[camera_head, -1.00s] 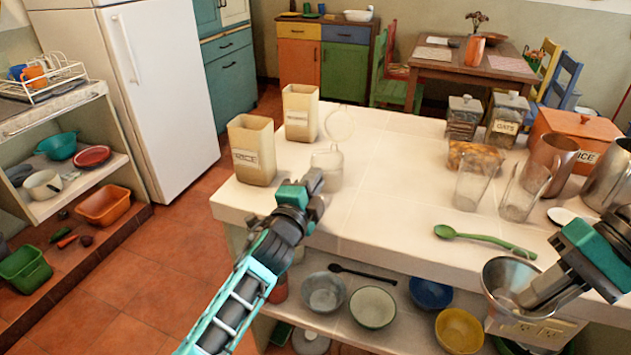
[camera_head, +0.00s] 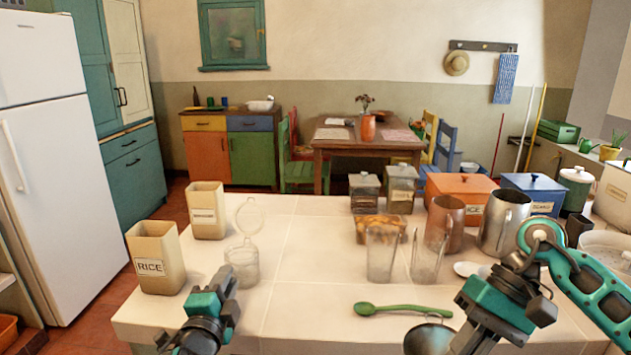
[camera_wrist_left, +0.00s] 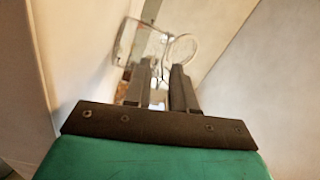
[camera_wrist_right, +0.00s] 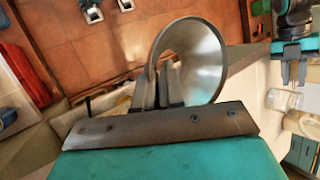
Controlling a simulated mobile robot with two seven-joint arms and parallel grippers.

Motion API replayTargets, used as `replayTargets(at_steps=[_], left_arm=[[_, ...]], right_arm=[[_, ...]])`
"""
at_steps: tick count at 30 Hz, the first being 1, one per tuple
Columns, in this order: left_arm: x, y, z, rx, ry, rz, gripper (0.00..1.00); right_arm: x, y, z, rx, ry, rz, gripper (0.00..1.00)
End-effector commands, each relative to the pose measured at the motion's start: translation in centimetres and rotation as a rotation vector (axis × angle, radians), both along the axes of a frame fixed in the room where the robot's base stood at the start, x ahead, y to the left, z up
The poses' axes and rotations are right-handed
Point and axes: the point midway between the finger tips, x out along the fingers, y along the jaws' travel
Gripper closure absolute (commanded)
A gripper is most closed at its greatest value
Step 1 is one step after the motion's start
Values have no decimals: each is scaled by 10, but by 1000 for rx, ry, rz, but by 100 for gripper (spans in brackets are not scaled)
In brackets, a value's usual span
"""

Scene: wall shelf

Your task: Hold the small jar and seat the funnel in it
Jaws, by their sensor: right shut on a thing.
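The small jar (camera_head: 242,264) is clear glass and stands upright near the counter's left front, with its round lid (camera_head: 250,216) raised. It also shows beyond the fingertips in the left wrist view (camera_wrist_left: 140,42). My left gripper (camera_head: 228,284) is open and low, just in front of the jar; contact cannot be told. The metal funnel (camera_head: 428,340) is at the bottom edge of the head view, partly cut off. My right gripper (camera_wrist_right: 162,72) is shut on the funnel's rim, with its wide mouth showing in the right wrist view (camera_wrist_right: 198,60).
Two cream canisters (camera_head: 155,260) stand left of the jar. A green spoon (camera_head: 400,308) lies near the front edge. Two clear glasses (camera_head: 382,255), metal jugs (camera_head: 505,222) and lidded jars (camera_head: 400,188) stand to the right. The counter's middle (camera_head: 310,240) is clear.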

Motion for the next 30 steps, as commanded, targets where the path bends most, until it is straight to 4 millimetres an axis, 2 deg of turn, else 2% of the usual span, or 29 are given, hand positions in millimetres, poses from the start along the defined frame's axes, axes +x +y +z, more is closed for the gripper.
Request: replayTargets(at_steps=[4, 14, 17, 30], left_arm=[[0, 1, 1, 2, -2, 1, 63], [-5, 1, 1, 3, -3, 2, 63], [-17, 2, 0, 3, -2, 1, 63], [-98, 4, -2, 2, 0, 1, 63]], right_arm=[[0, 0, 0, 0, 0, 0, 100], [0, 0, 0, 0, 0, 0, 100], [0, 0, 0, 0, 0, 0, 100], [0, 0, 0, 0, 0, 0, 100]])
